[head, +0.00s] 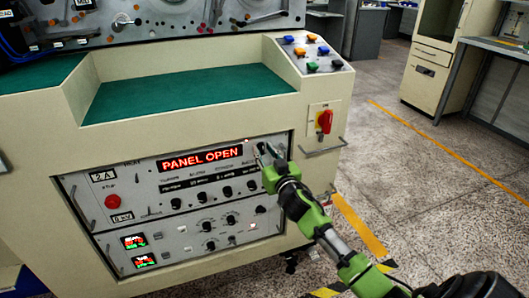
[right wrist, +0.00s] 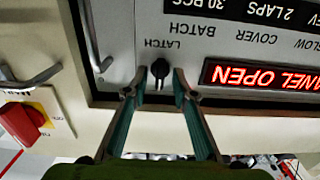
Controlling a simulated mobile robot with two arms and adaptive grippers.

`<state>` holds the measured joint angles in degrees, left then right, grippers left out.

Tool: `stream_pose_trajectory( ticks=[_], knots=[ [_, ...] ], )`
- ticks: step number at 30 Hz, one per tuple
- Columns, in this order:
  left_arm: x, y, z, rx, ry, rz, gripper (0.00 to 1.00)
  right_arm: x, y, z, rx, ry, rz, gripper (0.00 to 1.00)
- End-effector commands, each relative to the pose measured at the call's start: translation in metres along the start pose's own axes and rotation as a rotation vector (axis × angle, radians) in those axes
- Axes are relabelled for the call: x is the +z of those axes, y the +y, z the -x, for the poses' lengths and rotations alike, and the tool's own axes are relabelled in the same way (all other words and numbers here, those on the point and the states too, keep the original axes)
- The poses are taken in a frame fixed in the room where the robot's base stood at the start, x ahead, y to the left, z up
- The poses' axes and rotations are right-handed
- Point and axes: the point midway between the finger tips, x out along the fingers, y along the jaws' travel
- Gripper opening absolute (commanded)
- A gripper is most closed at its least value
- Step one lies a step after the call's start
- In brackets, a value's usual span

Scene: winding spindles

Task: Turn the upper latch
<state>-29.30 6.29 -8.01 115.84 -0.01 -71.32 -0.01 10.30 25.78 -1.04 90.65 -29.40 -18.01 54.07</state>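The upper latch is a small black knob (right wrist: 160,70) under the upside-down word LATCH in the right wrist view. It sits at the corner of the upper control panel (head: 150,200), near the frame edge. My right gripper (head: 266,158) is at the upper right of that panel in the head view, where it largely hides the latch. In the right wrist view my right gripper (right wrist: 161,94) is open, with one fingertip on each side of the knob and gaps between. My left gripper is not in view.
A red display (head: 201,158) reads PANEL OPEN. A metal handle (right wrist: 93,40) stands close beside the latch. A red rotary switch (head: 324,121) and a bar handle (head: 322,149) are on the cabinet face to the right. The speckled floor (head: 440,190) at right is open.

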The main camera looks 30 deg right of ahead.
Motion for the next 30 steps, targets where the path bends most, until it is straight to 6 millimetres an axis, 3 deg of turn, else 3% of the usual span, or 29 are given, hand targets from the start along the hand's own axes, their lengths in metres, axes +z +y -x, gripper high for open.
stream_pose_trajectory(
  ticks=[2,5,6,20,30],
  knots=[
    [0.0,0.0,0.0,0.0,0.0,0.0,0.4,0.0,0.0,0.0,0.0,0.0,0.0,0.25],
    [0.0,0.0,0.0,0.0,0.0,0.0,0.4,0.0,0.0,0.0,0.0,0.0,0.0,0.02],
    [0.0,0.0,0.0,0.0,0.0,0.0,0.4,0.0,0.0,0.0,0.0,0.0,0.0,0.0],
    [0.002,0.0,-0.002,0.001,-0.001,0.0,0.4,-0.001,0.0,0.0,0.0,0.0,0.058,0.0],
    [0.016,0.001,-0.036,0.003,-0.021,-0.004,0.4,-0.002,-0.001,0.0,0.0,0.0,0.307,0.0]
  ],
)
